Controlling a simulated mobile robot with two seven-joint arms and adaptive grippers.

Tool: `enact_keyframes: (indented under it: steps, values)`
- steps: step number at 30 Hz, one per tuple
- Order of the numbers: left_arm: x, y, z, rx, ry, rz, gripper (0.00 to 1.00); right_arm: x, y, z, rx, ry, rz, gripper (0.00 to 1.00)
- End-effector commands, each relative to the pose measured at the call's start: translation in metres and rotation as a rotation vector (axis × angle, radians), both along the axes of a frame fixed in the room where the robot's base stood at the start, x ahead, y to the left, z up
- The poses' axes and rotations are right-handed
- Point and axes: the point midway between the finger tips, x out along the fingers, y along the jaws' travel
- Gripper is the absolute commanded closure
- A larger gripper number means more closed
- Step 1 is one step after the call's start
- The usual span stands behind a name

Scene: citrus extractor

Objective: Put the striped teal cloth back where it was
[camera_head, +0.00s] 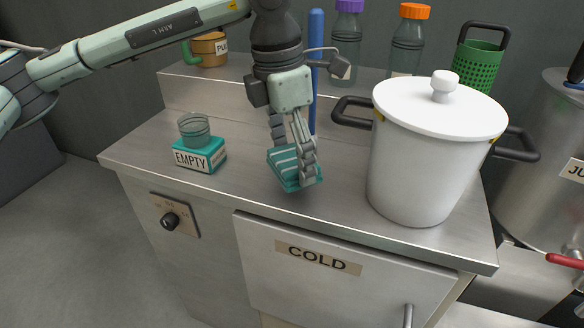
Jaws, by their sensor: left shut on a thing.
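The striped teal cloth (284,170) is teal with pale stripes and looks folded into a flat pad. It is between the fingers of my left gripper (292,172), which points down and is shut on it. The cloth is at or just above the steel counter (235,200), between the teal EMPTY block and the white pot; I cannot tell whether it touches the counter. The fingers hide part of the cloth. My right gripper is not in view.
A white lidded pot (415,165) with black handles stands close on the right. A teal block labelled EMPTY (212,158) with a clear cup (194,129) is on the left. Bottles (407,45), a mug (209,50) and a green perforated basket (478,64) stand behind. The front counter strip is clear.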

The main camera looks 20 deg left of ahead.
Motion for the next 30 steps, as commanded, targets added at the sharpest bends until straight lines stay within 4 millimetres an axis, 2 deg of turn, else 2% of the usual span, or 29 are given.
enact_keyframes:
  steps: [7, 16, 22, 23, 27, 30]
  values:
    - [-0.001, 0.0, -0.032, -0.001, 0.002, 0.0, 0.5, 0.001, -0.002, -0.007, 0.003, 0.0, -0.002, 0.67]
    - [-0.001, 0.0, -0.035, -0.001, 0.001, 0.0, 0.5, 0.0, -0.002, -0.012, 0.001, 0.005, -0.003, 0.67]
    - [-0.001, 0.0, -0.037, -0.001, 0.001, 0.0, 0.5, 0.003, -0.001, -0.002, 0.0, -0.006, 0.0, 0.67]
    - [-0.001, 0.0, -0.037, -0.001, 0.001, 0.0, 0.22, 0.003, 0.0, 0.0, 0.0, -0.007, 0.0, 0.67]
    - [-0.001, 0.0, -0.036, -0.001, 0.001, 0.0, 0.05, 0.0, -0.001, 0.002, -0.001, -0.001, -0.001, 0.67]
    - [-0.001, 0.0, -0.036, -0.001, 0.001, 0.0, 0.03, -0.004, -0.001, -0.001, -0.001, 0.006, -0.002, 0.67]
